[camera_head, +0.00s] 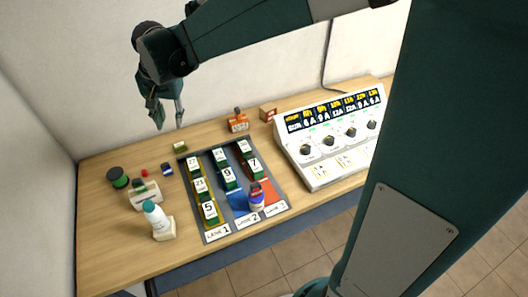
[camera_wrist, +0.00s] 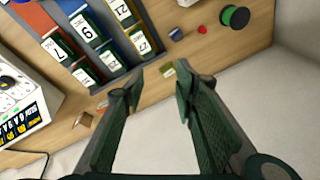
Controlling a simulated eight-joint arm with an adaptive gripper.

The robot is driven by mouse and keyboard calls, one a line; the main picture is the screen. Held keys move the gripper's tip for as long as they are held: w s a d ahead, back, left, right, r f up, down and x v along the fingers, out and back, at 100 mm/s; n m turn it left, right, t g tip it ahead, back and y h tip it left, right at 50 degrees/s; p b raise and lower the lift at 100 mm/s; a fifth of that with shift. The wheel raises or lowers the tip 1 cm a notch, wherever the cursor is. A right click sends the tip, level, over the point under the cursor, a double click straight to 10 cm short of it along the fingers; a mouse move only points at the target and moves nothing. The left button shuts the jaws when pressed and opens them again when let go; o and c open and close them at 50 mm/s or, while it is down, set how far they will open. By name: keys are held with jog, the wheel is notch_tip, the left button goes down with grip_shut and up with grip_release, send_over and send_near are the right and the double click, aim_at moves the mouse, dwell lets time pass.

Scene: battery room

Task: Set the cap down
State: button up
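My gripper (camera_head: 168,122) hangs above the back left of the bench in the head view. In the wrist view its two fingers (camera_wrist: 154,84) are spread, with nothing between them. No cap is held. A small red piece (camera_head: 144,173) and a small dark blue piece (camera_head: 166,168) lie on the wood left of the tray; they also show in the wrist view, the red one (camera_wrist: 202,30) and the blue one (camera_wrist: 176,34). I cannot tell which is the cap. A small green-yellow block (camera_head: 180,147) lies on the bench below my gripper, apart from the fingers.
A charger panel (camera_head: 320,180) stands right. Bare wood lies front left.

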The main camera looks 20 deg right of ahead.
jog(key=s+d+r+n+t, duration=0.1)
jog(key=s+d+r, duration=0.2)
jog(key=s+d, duration=0.35)
jog(key=s+d+r+n+t, duration=0.1)
jog(key=s+d+r+n, duration=0.15)
jog(key=s+d, duration=0.35)
jog(key=s+d+f+n+t, duration=0.1)
jog(key=s+d, duration=0.3)
jog(key=s, duration=0.4)
jog(key=s+d+f+n+t, duration=0.1)
jog(key=s+d, duration=0.3)
jog(key=s, duration=0.4)
jog(key=shift+f+t+h, duration=0.4)
notch_tip(320, 180, down, 6)
jog(key=b, duration=0.5)
jog(key=shift+r+b, duration=0.2)
jog(key=shift+b, duration=0.15)
